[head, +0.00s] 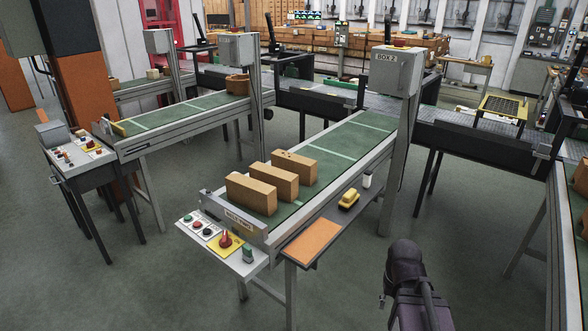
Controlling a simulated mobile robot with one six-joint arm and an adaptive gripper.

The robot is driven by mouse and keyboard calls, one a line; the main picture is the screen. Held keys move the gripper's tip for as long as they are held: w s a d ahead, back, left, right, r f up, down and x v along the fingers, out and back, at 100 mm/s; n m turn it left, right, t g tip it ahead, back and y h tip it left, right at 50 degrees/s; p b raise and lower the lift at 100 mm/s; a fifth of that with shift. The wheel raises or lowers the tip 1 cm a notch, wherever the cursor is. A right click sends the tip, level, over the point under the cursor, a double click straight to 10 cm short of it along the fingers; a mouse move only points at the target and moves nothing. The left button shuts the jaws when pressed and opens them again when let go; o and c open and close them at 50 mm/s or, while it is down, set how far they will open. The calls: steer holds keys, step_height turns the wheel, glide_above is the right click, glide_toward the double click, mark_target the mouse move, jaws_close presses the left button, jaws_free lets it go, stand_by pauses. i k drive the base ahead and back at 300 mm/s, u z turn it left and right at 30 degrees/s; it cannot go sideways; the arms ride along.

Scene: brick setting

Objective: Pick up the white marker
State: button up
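A small white upright cylinder (367,180), which looks like the white marker, stands on the narrow dark side shelf (325,222) along the right of the middle conveyor. It is small in the head view, so its details are unclear. A yellow object (349,199) lies on the same shelf, just to the left and nearer. Part of my dark arm shows at the lower right, apart from the shelf. My gripper's fingers do not show.
An orange pad (312,243) lies at the shelf's near end. A grey post with a "BOX 2" cabinet (397,72) rises beside the shelf. Open floor lies right of the shelf.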

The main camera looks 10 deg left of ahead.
mark_target(368, 174)
steer(key=u, duration=0.35)
steer(key=i, duration=1.9)
steer(key=z, duration=0.6)
